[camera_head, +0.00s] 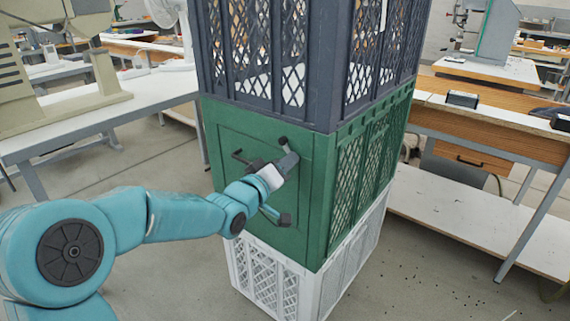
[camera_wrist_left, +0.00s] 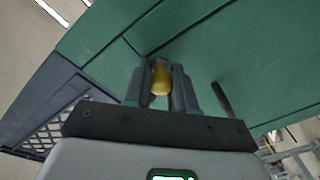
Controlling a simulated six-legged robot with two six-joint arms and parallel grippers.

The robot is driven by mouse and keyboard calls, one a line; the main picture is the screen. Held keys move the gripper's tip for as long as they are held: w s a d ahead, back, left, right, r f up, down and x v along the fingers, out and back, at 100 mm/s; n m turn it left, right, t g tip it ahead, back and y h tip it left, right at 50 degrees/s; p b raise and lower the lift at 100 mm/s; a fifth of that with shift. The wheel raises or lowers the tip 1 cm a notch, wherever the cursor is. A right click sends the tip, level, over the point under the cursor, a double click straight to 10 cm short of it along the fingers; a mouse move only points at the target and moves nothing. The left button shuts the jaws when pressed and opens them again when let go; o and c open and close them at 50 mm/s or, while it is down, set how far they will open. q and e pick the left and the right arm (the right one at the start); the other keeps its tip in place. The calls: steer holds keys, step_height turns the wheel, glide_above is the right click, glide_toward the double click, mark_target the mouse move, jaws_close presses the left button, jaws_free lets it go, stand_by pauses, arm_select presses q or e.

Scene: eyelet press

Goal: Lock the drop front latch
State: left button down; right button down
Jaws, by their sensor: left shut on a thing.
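The drop front (camera_head: 230,135) is the flat green panel on the middle crate of a stack. It stands upright and looks flush with its frame. My left gripper (camera_head: 288,158) is at the panel's upper right. In the left wrist view, its fingers (camera_wrist_left: 160,88) are shut on a small yellow piece, which I take to be the latch (camera_wrist_left: 160,76). The fingers hide much of the latch, so its exact position cannot be told. A dark handle (camera_head: 240,156) sticks out of the panel left of the gripper and is partly hidden by it. My right gripper is not in view.
A dark grey crate (camera_head: 322,60) stands on the green one, and a white crate (camera_head: 290,285) is below. Workbenches stand at left (camera_head: 130,108) and right (camera_head: 500,120). The floor left of the stack is open.

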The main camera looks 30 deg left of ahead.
mark_target(284, 155)
arm_select(q)
steer(key=shift+a+f+b, duration=0.1)
steer(key=shift+f+b, duration=0.05)
steer(key=shift+b, duration=0.15)
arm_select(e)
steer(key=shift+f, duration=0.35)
arm_select(q)
steer(key=shift+a+f+m+b, duration=0.25)
steer(key=shift+m+b, duration=0.45)
steer(key=shift+b, duration=0.2)
steer(key=shift+w+a+f+m+t+b, duration=0.15)
steer(key=shift+a+m+b, duration=0.2)
steer(key=shift+m+b, duration=0.5)
steer(key=shift+s+a+r+m+t+b, duration=0.1)
steer(key=shift+a+m+b, duration=0.45)
steer(key=shift+m, duration=0.55)
steer(key=shift+w+a+f+m+t+b, duration=0.1)
steer(key=shift+a+m+t+b, duration=0.1)
steer(key=shift+m+b, duration=0.7)
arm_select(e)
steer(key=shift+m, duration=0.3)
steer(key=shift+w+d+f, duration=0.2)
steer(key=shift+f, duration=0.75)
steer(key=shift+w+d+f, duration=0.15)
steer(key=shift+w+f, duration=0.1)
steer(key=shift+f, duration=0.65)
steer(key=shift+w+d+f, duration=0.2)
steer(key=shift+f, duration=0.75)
